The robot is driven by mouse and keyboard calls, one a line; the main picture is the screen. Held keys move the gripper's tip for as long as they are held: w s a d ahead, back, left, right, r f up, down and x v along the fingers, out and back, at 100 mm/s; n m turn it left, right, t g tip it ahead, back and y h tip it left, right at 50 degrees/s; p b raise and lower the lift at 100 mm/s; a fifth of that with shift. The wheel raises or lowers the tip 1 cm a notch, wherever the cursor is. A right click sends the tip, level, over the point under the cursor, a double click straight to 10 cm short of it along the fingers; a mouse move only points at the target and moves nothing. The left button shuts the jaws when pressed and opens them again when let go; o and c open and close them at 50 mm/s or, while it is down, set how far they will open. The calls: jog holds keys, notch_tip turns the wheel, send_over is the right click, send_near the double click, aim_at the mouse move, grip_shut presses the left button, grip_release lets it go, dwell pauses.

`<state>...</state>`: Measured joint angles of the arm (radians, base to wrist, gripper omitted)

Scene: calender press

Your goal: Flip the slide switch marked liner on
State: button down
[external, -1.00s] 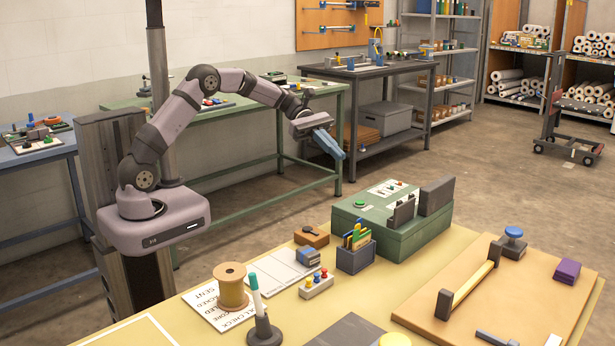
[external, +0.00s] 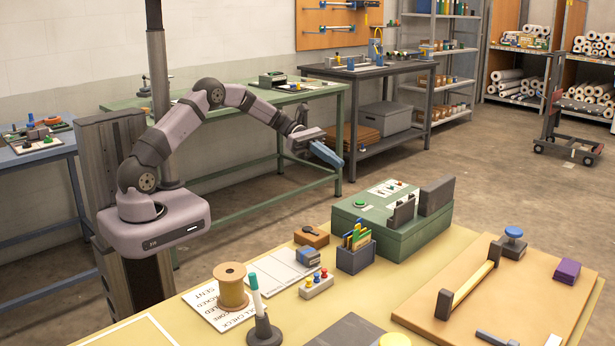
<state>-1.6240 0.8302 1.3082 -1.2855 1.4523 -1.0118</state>
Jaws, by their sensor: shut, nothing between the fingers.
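My gripper (external: 336,161) has blue fingers, is shut and empty, and hangs in the air left of and above the green press housing (external: 425,235). It points down to the right and touches nothing. The housing top carries a green button (external: 359,204) and a white panel (external: 374,192) with small dark and coloured controls. A small brown box with a dark control on top (external: 311,231) stands on the bench to the left. No liner marking is readable at this size, so I cannot tell which control is the slide switch or how it is set.
On the yellow bench (external: 190,312) stand a dark holder with coloured cards (external: 355,257), a block with coloured knobs (external: 317,285), a thread spool (external: 231,287) and a dark stand with a pen-like stick (external: 263,328). A board with a yellow-barred handle (external: 468,282) lies right.

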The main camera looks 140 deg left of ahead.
aim_at(372, 190)
jog(key=x, duration=0.4)
jog(key=p+x, duration=0.1)
jog(key=x, duration=0.2)
jog(key=p+x, duration=0.1)
jog(key=x, duration=0.3)
jog(key=shift+w+r, duration=0.2)
jog(key=shift+w, duration=0.2)
jog(key=shift+w+p, duration=0.4)
jog(key=shift+w, duration=0.5)
jog(key=shift+w, duration=0.9)
jog(key=shift+s, duration=0.2)
jog(key=f+b+v, duration=0.1)
jog(key=v, duration=1.2)
jog(key=shift+s+b, duration=0.4)
jog(key=shift+s, duration=0.05)
